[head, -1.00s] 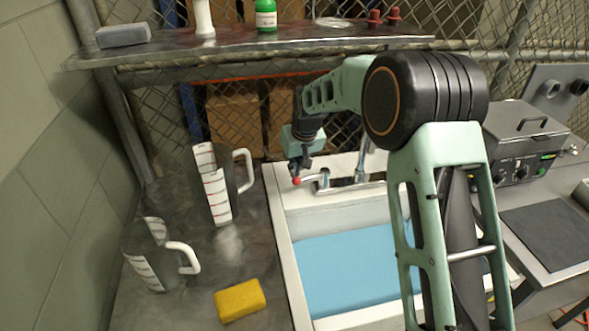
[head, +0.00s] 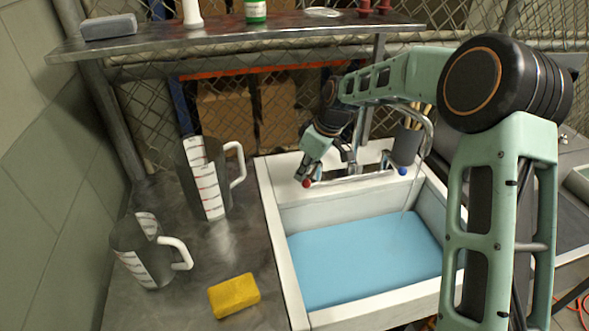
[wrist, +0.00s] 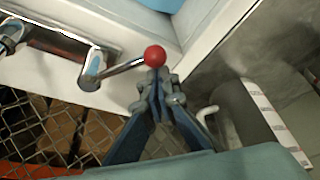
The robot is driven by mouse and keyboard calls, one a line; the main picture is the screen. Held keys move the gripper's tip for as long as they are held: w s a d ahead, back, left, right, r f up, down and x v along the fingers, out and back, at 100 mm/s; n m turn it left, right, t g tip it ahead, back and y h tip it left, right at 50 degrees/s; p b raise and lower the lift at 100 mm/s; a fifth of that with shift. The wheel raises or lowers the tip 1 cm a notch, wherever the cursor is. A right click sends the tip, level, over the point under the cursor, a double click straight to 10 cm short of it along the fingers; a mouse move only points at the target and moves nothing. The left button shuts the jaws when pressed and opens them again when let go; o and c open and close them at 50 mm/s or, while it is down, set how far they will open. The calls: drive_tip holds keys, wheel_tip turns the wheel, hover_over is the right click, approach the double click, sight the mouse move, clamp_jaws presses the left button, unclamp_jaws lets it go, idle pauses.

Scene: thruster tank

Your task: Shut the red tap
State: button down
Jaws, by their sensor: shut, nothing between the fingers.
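The red tap (head: 306,183) is a red ball on a chrome lever at the left end of the mixer behind the sink. In the wrist view the red ball (wrist: 155,55) sits right at the fingertips, its lever reaching left to the chrome body. My gripper (head: 301,175) is shut and empty, its tips (wrist: 154,76) touching or almost touching the ball on its back side, not around it. The chrome spout (head: 428,128) arches at the right, and a thin stream of water (head: 405,205) falls from it.
The white sink (head: 272,215) holds blue water. A blue-knobbed tap (head: 403,171) is at the mixer's right. Two measuring jugs (head: 208,185) (head: 140,250) and a yellow sponge (head: 234,296) stand on the left counter. A metal shelf (head: 235,42) hangs above, before a mesh fence.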

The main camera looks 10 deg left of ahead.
drive_tip(key=d+n, duration=0.1)
drive_tip(key=d+n+g, duration=0.1)
drive_tip(key=shift+s+d+n, duration=0.2)
drive_tip(key=shift+d+n, duration=0.05)
drive_tip(key=shift+n, duration=0.15)
drive_tip(key=shift+w+d+n+g+p, duration=0.15)
drive_tip(key=shift+d+n+g+p, duration=0.35)
drive_tip(key=shift+d+n, duration=1.05)
drive_tip(key=shift+d, duration=0.2)
